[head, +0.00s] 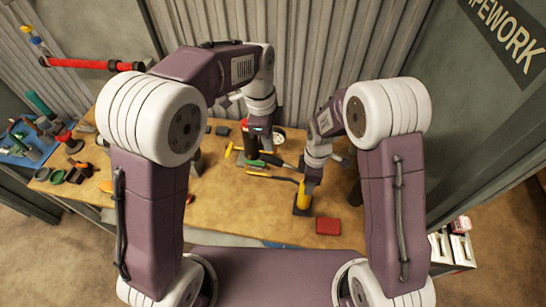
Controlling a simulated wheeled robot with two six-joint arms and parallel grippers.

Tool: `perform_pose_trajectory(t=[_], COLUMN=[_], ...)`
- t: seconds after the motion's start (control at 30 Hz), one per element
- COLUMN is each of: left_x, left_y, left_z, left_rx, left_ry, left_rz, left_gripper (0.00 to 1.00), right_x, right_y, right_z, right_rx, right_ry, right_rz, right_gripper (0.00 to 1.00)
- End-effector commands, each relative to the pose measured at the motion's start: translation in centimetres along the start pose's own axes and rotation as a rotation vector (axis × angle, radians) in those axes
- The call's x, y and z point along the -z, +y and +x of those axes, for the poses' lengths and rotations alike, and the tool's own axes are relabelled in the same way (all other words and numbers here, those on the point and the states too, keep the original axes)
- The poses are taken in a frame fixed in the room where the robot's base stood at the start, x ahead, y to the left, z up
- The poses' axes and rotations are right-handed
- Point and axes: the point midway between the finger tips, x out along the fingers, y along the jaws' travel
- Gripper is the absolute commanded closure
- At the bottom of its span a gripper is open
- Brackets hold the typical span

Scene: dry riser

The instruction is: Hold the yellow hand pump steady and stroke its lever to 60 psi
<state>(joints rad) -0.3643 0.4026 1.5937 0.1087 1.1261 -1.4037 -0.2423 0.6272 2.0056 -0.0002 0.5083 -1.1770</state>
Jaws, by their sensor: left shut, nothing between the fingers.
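The yellow hand pump (303,195) stands upright on a dark base on the workbench, right of centre. A yellow lever with a dark end (270,176) reaches left from it. My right gripper (314,175) is at the pump's top; its fingers are too dark and small to tell whether they grip it. My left gripper (265,149) points down above the bench, behind and left of the pump. It is shut and empty, apart from the lever. No readable pressure reading shows.
The wooden workbench (240,215) has free room at its front left. A red block (328,226) lies right of the pump. Hand tools lie behind the lever. A blue mat (22,150) with fittings is at far left. A red pipe (95,65) is at upper left.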

Motion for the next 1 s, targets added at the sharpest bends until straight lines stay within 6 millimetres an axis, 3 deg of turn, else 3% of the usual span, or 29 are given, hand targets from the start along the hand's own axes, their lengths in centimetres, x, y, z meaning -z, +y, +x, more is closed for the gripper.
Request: perform_pose_trajectory(t=[0.23,0.73,1.0], left_x=[0.0,0.0,-0.3], left_y=[0.0,0.1,0.1], left_z=[2.8,3.7,6.7], left_rx=[-0.002,-0.001,-0.004], left_ry=[0.000,-0.001,-0.001], left_rz=[0.001,0.001,0.001], left_gripper=[1.00,1.00,1.00], right_x=[0.0,0.0,0.0], right_y=[0.0,0.0,0.0], right_z=[0.0,0.0,0.0], right_rx=[0.000,0.000,0.000], right_ry=[0.000,0.000,0.000], right_rz=[-0.001,-0.001,-0.001], right_gripper=[1.00,1.00,1.00])
